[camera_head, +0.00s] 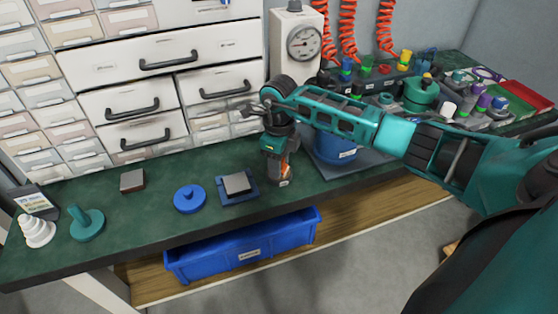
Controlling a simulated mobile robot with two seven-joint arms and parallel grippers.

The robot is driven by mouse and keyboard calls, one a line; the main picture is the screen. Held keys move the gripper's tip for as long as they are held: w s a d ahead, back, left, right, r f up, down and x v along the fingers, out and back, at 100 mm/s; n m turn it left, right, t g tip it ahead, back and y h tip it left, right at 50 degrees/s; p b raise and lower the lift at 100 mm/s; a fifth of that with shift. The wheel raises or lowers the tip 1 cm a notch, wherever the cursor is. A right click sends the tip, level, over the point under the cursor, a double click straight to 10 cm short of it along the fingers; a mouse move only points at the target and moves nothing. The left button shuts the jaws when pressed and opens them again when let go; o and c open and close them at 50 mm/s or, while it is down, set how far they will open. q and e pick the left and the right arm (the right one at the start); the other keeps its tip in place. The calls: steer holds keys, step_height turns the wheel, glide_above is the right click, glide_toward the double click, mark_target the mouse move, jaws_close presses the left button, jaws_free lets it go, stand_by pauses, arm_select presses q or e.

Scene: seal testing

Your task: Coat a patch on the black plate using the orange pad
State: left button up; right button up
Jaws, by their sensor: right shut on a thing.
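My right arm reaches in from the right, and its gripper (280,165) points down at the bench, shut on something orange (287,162). Much of the orange thing is hidden by the gripper, so I cannot tell its full shape or whether it touches the bench. A dark grey square plate (237,183) lies on a blue base to the left of the gripper, apart from it. A small dark block with a brownish front (132,181) lies further left. I cannot tell for certain which is the black plate. My left gripper is not in view.
A blue round lidded piece (190,199), a teal knobbed disc (87,223) and a white stepped cone (37,230) stand on the green bench (150,220). A blue container (334,146) and a gauge (302,42) stand behind the arm. Drawers line the back.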

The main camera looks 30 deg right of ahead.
steer(key=shift+s, duration=0.1)
steer(key=shift+r+p, duration=2.9)
steer(key=shift+r, duration=0.6)
arm_select(q)
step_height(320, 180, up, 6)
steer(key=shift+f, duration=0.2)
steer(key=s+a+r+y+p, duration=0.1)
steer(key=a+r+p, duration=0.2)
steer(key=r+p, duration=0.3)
steer(key=p, duration=0.5)
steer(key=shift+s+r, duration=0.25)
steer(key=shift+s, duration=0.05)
arm_select(e)
steer(key=s+a+r+n, duration=0.2)
steer(key=a+r+n, duration=0.1)
steer(key=r+n, duration=0.4)
steer(key=s+a+r+n, duration=0.2)
steer(key=a+r+n, duration=0.2)
steer(key=r+n, duration=0.4)
steer(key=s+a+r+n, duration=0.2)
steer(key=a+r+n, duration=0.2)
steer(key=r+n, duration=0.4)
steer(key=n, duration=0.6)
steer(key=shift+s+r, duration=0.25)
steer(key=shift+s, duration=0.15)
